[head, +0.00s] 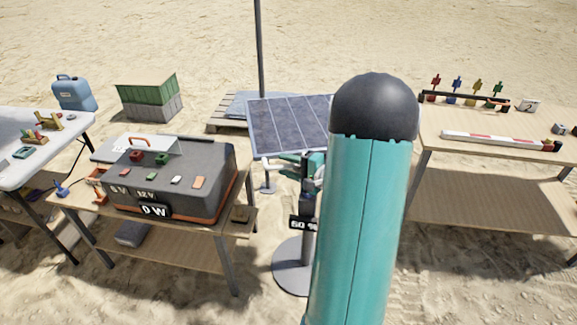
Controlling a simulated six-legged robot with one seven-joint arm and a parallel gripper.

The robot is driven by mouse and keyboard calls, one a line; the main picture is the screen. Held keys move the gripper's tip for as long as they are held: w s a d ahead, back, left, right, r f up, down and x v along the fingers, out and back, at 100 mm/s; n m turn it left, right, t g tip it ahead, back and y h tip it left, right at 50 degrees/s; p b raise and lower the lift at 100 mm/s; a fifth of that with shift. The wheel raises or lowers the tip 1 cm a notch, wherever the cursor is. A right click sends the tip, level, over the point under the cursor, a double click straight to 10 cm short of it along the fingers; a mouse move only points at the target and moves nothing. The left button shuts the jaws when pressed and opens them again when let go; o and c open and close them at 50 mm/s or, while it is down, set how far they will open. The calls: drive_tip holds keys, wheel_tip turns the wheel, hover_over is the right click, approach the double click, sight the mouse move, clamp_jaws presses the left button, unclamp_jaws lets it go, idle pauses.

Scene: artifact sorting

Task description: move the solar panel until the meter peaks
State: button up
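The solar panel (290,122) is a dark tilted panel with pale grid lines, behind and between the two wooden tables. A post on a round grey base (290,270) stands below it, with a small label reading "60 %" (304,223). The meter label (154,211) reads "0 W" on the front of a dark grey box (190,185) with orange trim. My gripper (285,164) is at the panel's lower edge, beside a pale bar or handle. My teal arm hides part of the panel's right side. Whether the fingers are open or touching anything is unclear.
The box stands on a wooden table (215,238) at the left. A white table (60,140) with small parts is further left. A right table (480,130) holds a red-and-white bar and several coloured figures. A tall pole (260,50) rises behind the panel. Sand lies around.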

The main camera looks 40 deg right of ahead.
clamp_jaws()
drive_tip(key=shift+s+d+r+m+t+y, duration=0.15)
drive_tip(key=shift+r+m+t, duration=0.2)
drive_tip(key=shift+r, duration=0.3)
drive_tip(key=shift+s+d+r+m+t+y, duration=0.15)
drive_tip(key=shift+r+m+t, duration=0.2)
drive_tip(key=shift+r, duration=0.3)
drive_tip(key=shift+w, duration=0.1)
unclamp_jaws()
drive_tip(key=v, duration=1.3)
drive_tip(key=shift+s, duration=0.4)
